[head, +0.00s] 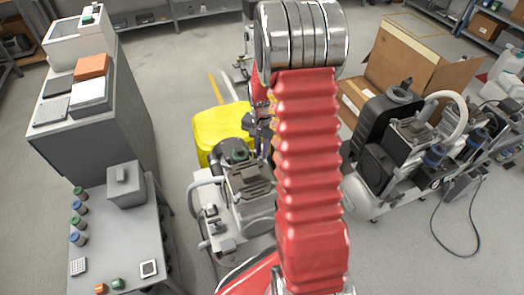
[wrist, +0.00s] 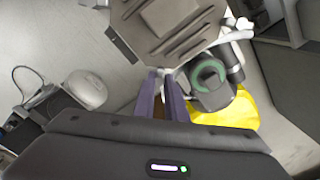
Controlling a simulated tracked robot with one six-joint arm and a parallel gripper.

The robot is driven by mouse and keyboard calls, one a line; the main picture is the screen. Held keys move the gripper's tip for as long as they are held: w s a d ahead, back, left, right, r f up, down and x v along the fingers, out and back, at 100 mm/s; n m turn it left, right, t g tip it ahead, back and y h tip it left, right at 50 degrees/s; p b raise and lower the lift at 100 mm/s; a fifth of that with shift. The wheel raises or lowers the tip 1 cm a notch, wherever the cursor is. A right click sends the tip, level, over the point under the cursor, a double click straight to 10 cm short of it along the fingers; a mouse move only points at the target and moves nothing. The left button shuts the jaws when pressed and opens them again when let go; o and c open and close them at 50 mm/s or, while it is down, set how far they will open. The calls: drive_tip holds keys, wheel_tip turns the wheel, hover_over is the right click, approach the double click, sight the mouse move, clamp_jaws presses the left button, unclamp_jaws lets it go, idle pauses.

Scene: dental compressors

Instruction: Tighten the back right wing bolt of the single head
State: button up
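The single head (head: 250,178) is a grey ribbed block on the compressor in the middle of the head view, partly hidden by my red arm. In the wrist view the head (wrist: 165,25) fills the top middle. My gripper (wrist: 160,73) has its two purplish fingers pointing at the near edge of the head, with a narrow gap between them. In the head view my gripper (head: 258,122) is mostly hidden, close to the head's far side. I cannot make out the wing bolt; the fingertips cover that edge.
A black cylinder with a green ring (wrist: 208,78) stands close beside the fingers. A yellow container (head: 215,128) is behind the compressor. Another compressor (head: 395,150) and an open cardboard box (head: 425,65) are at right. A grey bench (head: 120,235) is at left. Open floor lies between.

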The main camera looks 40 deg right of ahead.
drive_tip(key=o, duration=0.4)
drive_tip(key=shift+c, duration=0.2)
wheel_tip(320, 180, up, 14)
drive_tip(key=shift+f, duration=0.15)
idle(0.4)
drive_tip(key=shift+n, duration=0.3)
drive_tip(key=s+a+r+n+t, duration=0.2)
drive_tip(key=s+a+r+n, duration=0.3)
drive_tip(key=s+a+r, duration=0.2)
drive_tip(key=s+a+r+n+t, duration=0.3)
drive_tip(key=s+a+r+n, duration=0.3)
drive_tip(key=s+a, duration=0.5)
drive_tip(key=a+r, duration=0.2)
drive_tip(key=a, duration=0.2)
drive_tip(key=shift+s+a+t, duration=0.3)
drive_tip(key=shift+s+a, duration=0.05)
drive_tip(key=shift+a, duration=0.05)
